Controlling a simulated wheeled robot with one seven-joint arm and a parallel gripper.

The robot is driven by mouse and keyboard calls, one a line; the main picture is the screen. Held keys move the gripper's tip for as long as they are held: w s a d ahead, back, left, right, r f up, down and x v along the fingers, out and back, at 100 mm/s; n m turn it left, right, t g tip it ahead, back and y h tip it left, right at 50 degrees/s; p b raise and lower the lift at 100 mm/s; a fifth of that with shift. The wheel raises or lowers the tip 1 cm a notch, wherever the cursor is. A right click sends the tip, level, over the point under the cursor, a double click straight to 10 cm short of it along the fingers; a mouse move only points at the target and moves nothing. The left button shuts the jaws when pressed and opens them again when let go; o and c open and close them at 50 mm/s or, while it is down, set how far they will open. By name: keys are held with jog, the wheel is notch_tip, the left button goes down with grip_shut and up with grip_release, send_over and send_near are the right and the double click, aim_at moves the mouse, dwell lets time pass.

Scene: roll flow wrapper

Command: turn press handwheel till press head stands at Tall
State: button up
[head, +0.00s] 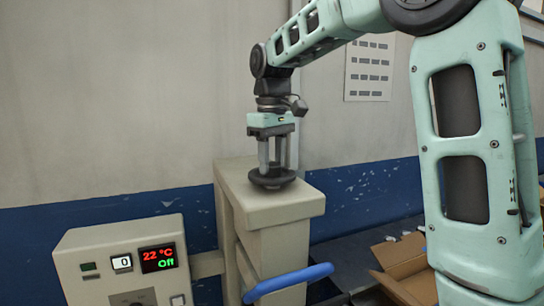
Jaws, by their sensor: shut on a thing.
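The press handwheel (271,181) is a dark, flat round wheel on top of a beige press column (262,210). My gripper (272,172) points straight down from above. Its two fingers reach down to the wheel and are shut on it. The press head and any height marks, including Tall, cannot be made out in this view.
A beige control box (90,262) at the lower left has a display (158,258) reading 22 °C and Off. A blue bar handle (288,283) sticks out in front of the column. An open cardboard box (402,262) lies to the right, partly behind my arm. A wall stands behind.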

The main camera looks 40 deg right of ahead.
aim_at(272, 164)
jog(key=m, duration=0.4)
jog(key=shift+r+m+p, duration=0.15)
jog(key=shift+m+p, duration=0.15)
jog(key=shift+p, duration=0.1)
jog(key=m, duration=0.5)
jog(key=shift+p, duration=0.4)
jog(key=m, duration=0.5)
jog(key=shift+p, duration=0.35)
jog(key=m, duration=0.4)
jog(key=shift+m+p, duration=0.3)
jog(key=o, duration=1)
notch_tip(272, 164, up, 17)
jog(key=shift+r+b, duration=0.15)
jog(key=shift+b, duration=0.8)
